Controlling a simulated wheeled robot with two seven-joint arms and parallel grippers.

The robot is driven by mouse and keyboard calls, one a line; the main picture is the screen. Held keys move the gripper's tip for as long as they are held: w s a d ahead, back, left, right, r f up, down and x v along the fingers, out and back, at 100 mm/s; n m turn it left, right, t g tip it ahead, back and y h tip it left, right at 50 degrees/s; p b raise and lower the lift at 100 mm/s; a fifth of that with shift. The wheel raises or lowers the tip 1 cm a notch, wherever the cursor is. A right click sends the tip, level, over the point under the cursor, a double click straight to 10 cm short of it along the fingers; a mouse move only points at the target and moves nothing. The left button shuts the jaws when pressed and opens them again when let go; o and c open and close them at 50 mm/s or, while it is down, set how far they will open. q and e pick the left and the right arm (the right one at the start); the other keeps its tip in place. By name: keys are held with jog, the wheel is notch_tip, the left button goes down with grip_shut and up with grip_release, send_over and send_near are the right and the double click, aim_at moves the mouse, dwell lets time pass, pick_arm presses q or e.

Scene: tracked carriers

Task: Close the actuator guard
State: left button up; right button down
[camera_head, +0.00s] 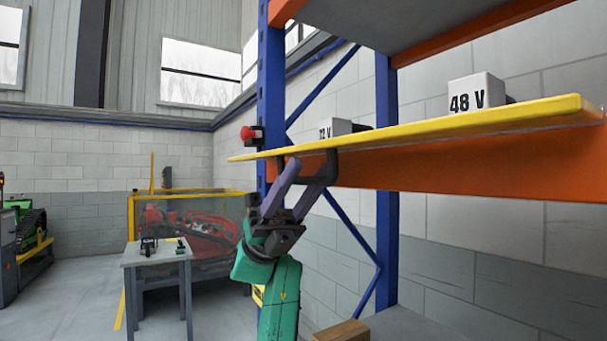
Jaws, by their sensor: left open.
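A long yellow panel (430,126), seen almost edge-on, juts out across the front of the rack; it looks like the raised guard, though I cannot be sure. A dark bracket-like handle (327,168) hangs from its underside. My left gripper (307,177) is just below the panel with its purple fingers apart, at the handle. One finger is left of the handle and the other is close to its lower part. I cannot tell whether they touch it. My right gripper is out of view.
A blue and orange rack (386,180) stands behind the panel. Boxes marked 48 V (474,95) and apparently 12 V (337,127) show above it, near a red button (247,132). A grey table (157,256) and yellow-framed enclosure (205,193) stand at left. A brown box (343,331) is low in front.

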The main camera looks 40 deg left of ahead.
pick_arm(q)
grip_shut()
dwell(1.4)
